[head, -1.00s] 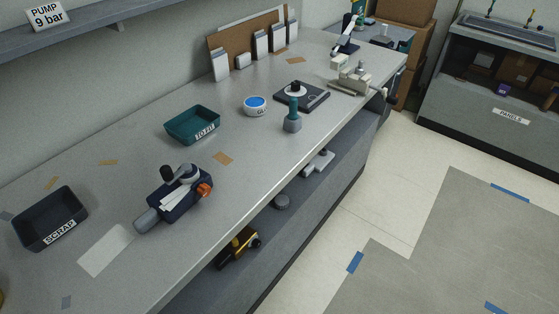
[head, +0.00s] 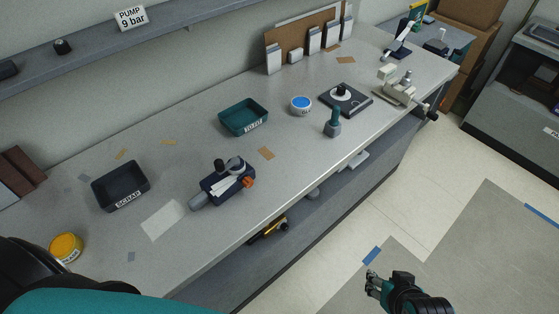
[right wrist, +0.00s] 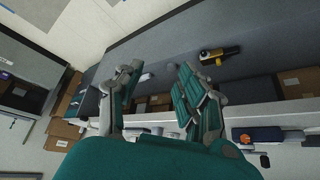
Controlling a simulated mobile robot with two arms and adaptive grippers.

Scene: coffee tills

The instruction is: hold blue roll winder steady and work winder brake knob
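The blue roll winder (head: 222,189) lies on the grey bench, left of the bench's middle in the head view. It has a dark blue body, a black knob on an arm on top and a grey cylinder at its left end. An orange knob (head: 249,182) sits on its right side. My right gripper (head: 375,280) is over the floor in front of the bench, well apart from the winder. In the right wrist view my right gripper (right wrist: 157,70) has its fingers spread with nothing between them. My left gripper is out of view; only part of my arm shows at lower left.
A black SCRAP bin (head: 120,186), a teal tray (head: 243,118) and a yellow-lidded tub (head: 66,247) stand around the winder. A green-handled tool (head: 333,124) stands to its right. A lower shelf holds a yellow tool (head: 268,231). The bench front edge is clear.

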